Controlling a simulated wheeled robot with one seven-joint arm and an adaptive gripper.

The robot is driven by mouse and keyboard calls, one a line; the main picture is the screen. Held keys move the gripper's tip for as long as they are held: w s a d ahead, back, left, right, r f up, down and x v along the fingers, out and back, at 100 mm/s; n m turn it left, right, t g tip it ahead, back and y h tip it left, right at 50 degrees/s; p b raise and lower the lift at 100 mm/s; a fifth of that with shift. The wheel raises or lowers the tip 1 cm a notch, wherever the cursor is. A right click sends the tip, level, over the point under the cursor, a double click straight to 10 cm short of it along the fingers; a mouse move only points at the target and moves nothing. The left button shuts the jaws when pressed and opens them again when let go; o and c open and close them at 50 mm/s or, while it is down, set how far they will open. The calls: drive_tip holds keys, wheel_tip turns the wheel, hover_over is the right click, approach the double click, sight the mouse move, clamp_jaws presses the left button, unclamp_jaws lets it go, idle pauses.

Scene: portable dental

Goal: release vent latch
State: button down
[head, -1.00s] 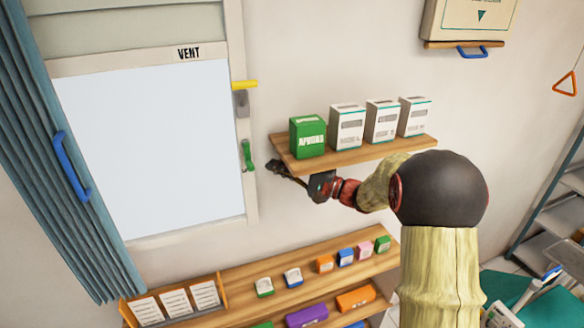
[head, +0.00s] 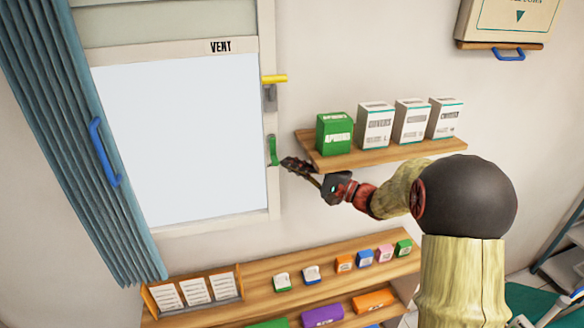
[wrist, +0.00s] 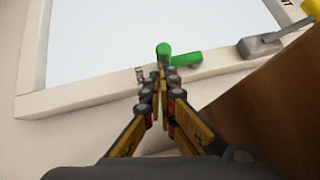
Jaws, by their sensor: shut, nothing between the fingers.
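The vent window (head: 180,130) has a pale pane in a cream frame, with a VENT label (head: 221,46) at its top. On the frame's right side is a green latch handle (head: 272,150); it also shows in the wrist view (wrist: 186,59), just beyond the fingertips. Above it a yellow lever (head: 274,78) sticks out from a grey bracket (head: 270,97). My gripper (head: 285,163) is just right of and slightly below the green handle. In the wrist view my gripper (wrist: 161,74) is shut and empty, its tips close to the handle; I cannot tell whether they touch.
A wooden shelf (head: 375,154) with a green box (head: 334,134) and several white boxes is close above my arm; its brown edge fills the right of the wrist view. A blue curtain (head: 65,110) hangs left. A lower shelf (head: 255,279) holds small coloured boxes.

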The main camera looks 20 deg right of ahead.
drive_tip(key=shift+a+f+m+t+b, duration=0.35)
drive_tip(key=shift+m+b, duration=0.25)
drive_tip(key=shift+b, duration=0.7)
drive_tip(key=a+m+t+b, duration=0.1)
drive_tip(key=a+b, duration=0.2)
drive_tip(key=b, duration=0.3)
drive_tip(key=a+m+t+y+b, duration=0.1)
drive_tip(key=a+b, duration=0.2)
drive_tip(key=b, duration=0.2)
drive_tip(key=shift+a+f+m+b, duration=0.1)
drive_tip(key=shift+m+b, duration=0.3)
drive_tip(key=shift+f, duration=0.1)
drive_tip(key=s+d+f+b, duration=0.3)
drive_tip(key=s+d+f, duration=0.3)
drive_tip(key=d+f, duration=0.1)
drive_tip(key=shift+s+d+f, duration=0.35)
drive_tip(key=shift+d, duration=0.2)
